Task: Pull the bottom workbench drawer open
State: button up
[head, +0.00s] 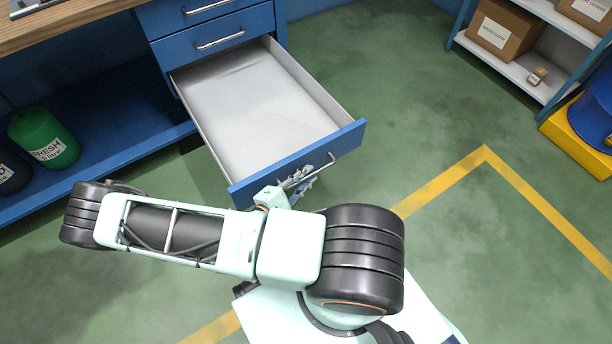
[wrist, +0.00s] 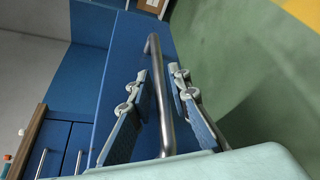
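The bottom workbench drawer (head: 255,100) is pulled far out in the head view, and its grey inside is empty. Its blue front panel (head: 345,140) faces my arm, with a metal bar handle (head: 318,172) on it. In the wrist view the handle (wrist: 166,100) runs between the two fingers of my gripper (wrist: 160,73). One finger is on each side of the bar, with narrow gaps showing, so the gripper looks open around it. In the head view my arm partly hides the gripper (head: 288,185) and the drawer's lower front.
Two shut drawers with bar handles (head: 220,40) are above the open one. A green container (head: 45,138) stands on the low blue shelf at left. A shelf rack with boxes (head: 503,30) stands at upper right. Green floor right of the drawer is clear.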

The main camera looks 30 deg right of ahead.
notch_tip(320, 180, up, 10)
dwell(0.5)
dwell(0.5)
